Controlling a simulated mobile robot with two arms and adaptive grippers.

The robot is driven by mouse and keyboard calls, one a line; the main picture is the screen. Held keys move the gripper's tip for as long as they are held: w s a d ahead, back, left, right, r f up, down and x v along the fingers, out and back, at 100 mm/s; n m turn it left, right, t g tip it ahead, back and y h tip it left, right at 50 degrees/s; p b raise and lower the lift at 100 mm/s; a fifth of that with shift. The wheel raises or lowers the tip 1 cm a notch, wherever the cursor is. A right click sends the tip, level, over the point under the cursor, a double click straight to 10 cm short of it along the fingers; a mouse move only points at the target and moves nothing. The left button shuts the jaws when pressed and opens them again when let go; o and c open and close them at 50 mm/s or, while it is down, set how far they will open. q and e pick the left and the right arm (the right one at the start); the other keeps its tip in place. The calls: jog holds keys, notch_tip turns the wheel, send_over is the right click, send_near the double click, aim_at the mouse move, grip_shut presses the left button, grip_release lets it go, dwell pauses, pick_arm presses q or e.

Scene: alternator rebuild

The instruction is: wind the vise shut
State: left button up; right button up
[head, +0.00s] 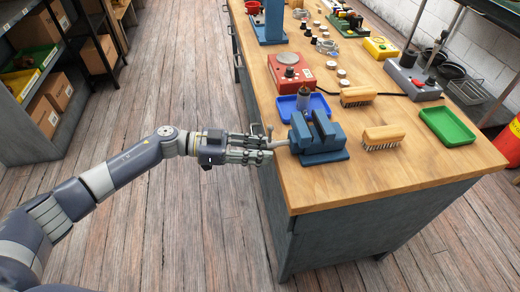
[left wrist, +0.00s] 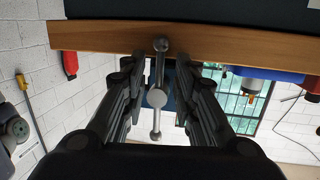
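The blue vise (head: 322,155) is at the near left edge of the bench, with its screw end pointing left over the edge. A gap shows between its jaws. Its metal handle bar (head: 269,133) stands roughly upright at the screw's end. My left gripper (head: 268,150) is at the handle, level with the screw. In the left wrist view the ball-ended handle (left wrist: 157,98) lies between the two fingers of my left gripper (left wrist: 157,75), with clear space on both sides. The gripper is open around it. My right gripper is out of view.
A blue tray (head: 318,106) lies behind the vise, with a small dark cylinder (head: 304,98) by it; I cannot tell what it rests on. Brushes (head: 382,135), a green tray (head: 447,131) and a red box (head: 292,75) share the bench (head: 350,185). The floor at left is clear.

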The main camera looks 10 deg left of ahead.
pick_arm(q)
jog(key=shift+a, duration=0.1)
jog(key=s+a+r, duration=0.1)
jog(key=a, duration=1)
jog(key=shift+s+a+r, duration=0.2)
jog(key=shift+a+r, duration=0.1)
